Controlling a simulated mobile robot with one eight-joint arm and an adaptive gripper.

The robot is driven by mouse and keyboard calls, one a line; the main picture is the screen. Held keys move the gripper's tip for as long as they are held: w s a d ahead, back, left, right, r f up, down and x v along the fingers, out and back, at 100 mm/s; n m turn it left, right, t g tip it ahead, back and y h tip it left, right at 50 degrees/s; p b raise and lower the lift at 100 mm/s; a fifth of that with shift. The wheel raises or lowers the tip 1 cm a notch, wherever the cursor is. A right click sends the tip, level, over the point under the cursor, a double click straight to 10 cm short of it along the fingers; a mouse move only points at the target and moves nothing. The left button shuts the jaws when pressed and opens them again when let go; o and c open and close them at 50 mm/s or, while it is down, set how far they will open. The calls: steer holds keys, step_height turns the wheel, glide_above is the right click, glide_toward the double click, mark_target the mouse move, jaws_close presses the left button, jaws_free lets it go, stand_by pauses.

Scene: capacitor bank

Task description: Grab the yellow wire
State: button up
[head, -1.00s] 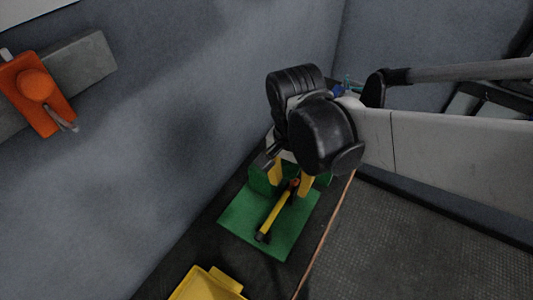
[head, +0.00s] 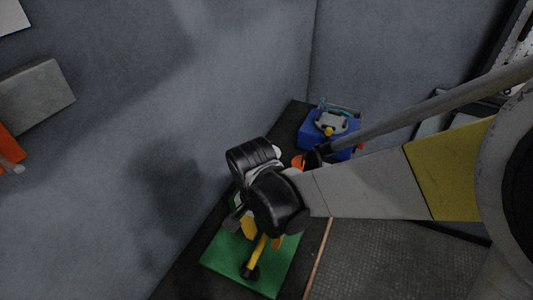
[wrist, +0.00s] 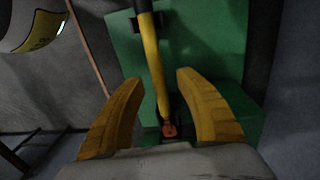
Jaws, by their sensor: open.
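The yellow wire (wrist: 151,62) is a straight, rod-like piece with a dark end, lying over a green plate (wrist: 206,33). An orange-copper fitting (wrist: 169,129) shows at its near end. In the head view the wire (head: 257,251) shows beyond my gripper (head: 264,238), with the green plate (head: 222,255) around it. In the wrist view my gripper (wrist: 157,80) is open, its two yellow fingers on either side of the wire with gaps between. Whether the wire lies at fingertip depth cannot be told. My wrist hides part of it in the head view.
A blue box-like device (head: 347,135) with a grey top stands behind the plate on the dark ledge. A grey wall (head: 200,100) rises close on the left. A textured grey floor panel (head: 390,262) lies right of a copper-coloured edge.

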steer(key=shift+c, duration=0.5)
jaws_close()
